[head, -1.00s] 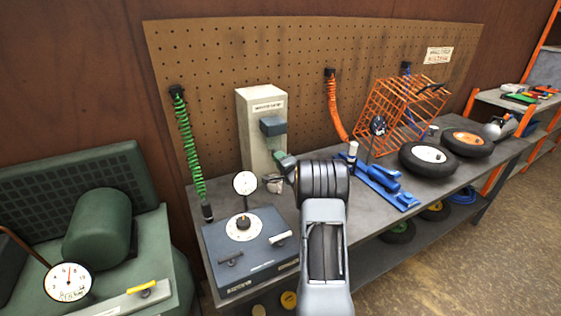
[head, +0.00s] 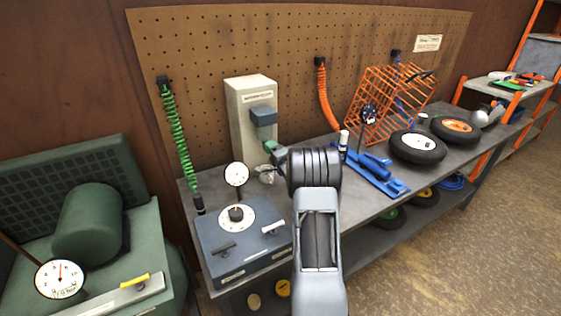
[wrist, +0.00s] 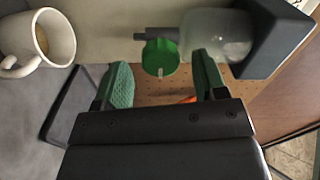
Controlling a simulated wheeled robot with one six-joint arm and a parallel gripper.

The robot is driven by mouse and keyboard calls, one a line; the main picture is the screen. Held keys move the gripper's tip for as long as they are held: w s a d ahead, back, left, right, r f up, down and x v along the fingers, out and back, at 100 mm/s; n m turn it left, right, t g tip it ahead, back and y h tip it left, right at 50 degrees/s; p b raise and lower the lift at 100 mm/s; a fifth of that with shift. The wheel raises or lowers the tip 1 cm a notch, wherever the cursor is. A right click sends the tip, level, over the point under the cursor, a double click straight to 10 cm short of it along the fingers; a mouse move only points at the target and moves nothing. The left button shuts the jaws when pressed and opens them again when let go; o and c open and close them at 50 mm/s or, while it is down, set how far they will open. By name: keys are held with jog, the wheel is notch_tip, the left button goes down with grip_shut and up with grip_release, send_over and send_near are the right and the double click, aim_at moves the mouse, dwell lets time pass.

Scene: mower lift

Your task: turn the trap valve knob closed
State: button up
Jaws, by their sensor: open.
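The trap valve knob is a small green round knob (wrist: 160,57) with a pale mark on its rim, seen in the wrist view. It sits on a dark stem beside a cloudy clear bowl (wrist: 217,36). My gripper (wrist: 163,66) is open, with one green-padded finger on each side of the knob and gaps visible between. I cannot tell whether the fingers are deep enough to surround it. In the head view, the trap's dark block (head: 264,116) is on a beige cabinet, with my gripper (head: 273,152) just below it. The knob is not clear there.
A blue-grey gauge box (head: 240,245) is on the bench, left of my arm. A blue jack (head: 375,172), an orange wire cage (head: 385,105) and wheels (head: 417,147) are to the right. A green compressor (head: 90,225) stands left.

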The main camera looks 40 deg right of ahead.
jog(key=s+a+b, duration=0.1)
jog(key=s, duration=1.1)
jog(key=shift+s+a+b, duration=0.4)
jog(key=shift+w, duration=0.1)
jog(key=s+a+r+n+g+h, duration=0.1)
jog(key=a+r+n+g, duration=0.1)
jog(key=a+n+g, duration=0.35)
jog(key=s+a+r+n+g, duration=0.2)
jog(key=a, duration=0.6)
jog(key=s+a+f+n+g+y, duration=0.1)
jog(key=s+a+n+g+y, duration=0.2)
jog(key=s+a+n+g, duration=0.3)
jog(key=s+a+n, duration=0.4)
jog(key=s+a, duration=0.6)
jog(key=shift+s+f+g+y, duration=0.3)
jog(key=shift+s+f+g, duration=0.05)
jog(key=shift+s+f, duration=0.05)
